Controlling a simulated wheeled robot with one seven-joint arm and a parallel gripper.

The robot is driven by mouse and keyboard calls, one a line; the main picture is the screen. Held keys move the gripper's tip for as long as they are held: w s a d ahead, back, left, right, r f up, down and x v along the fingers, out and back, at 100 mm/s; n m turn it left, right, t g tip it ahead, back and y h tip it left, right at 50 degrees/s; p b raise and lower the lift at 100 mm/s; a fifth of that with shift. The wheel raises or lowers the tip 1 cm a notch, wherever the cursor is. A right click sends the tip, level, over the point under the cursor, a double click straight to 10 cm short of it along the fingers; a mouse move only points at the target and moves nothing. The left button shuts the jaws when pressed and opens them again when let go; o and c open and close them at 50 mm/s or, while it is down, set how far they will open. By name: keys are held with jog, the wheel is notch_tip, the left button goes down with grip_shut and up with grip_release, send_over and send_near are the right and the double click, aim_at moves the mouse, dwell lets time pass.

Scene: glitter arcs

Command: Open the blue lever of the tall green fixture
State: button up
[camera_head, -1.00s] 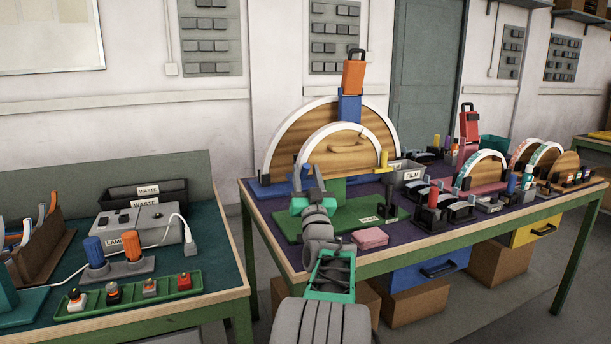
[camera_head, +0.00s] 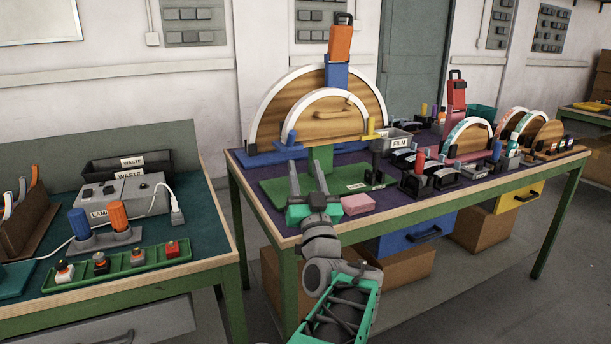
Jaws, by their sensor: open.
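The tall green fixture has a green base plate (camera_head: 272,193) and a green post (camera_head: 321,158) that bears a small wooden half-disc (camera_head: 335,117) with a white arc rim. A small blue lever (camera_head: 291,139) stands at the left end of this arc, and a yellow one (camera_head: 371,126) at the right end. My gripper (camera_head: 305,174) is open and empty, fingers pointing up and away. In the picture it overlaps the front of the base plate, below the blue lever and left of the post. I cannot tell its exact depth.
Behind stands a larger white-rimmed wooden arc on a blue base (camera_head: 262,158). A pink block (camera_head: 357,204) lies right of my gripper. Dark holders (camera_head: 432,180) crowd the table's right. A second bench (camera_head: 205,262) stands left, with a floor gap between.

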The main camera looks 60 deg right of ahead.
aim_at(293, 139)
jog(key=shift+s+a, duration=0.35)
jog(key=shift+a, duration=0.05)
jog(key=w+d+r+y+p, duration=0.2)
jog(key=w+d+r+p, duration=0.25)
jog(key=r+p, duration=0.85)
notch_tip(293, 139, down, 11)
jog(key=w+d+g+y+p, duration=0.2)
jog(key=g+y, duration=0.1)
jog(key=g, duration=0.1)
jog(key=shift+n, duration=0.4)
jog(key=x, duration=0.7)
jog(key=shift+w+d+r+p, duration=0.2)
jog(key=shift+d+r+p, duration=0.1)
jog(key=shift+d+p, duration=0.1)
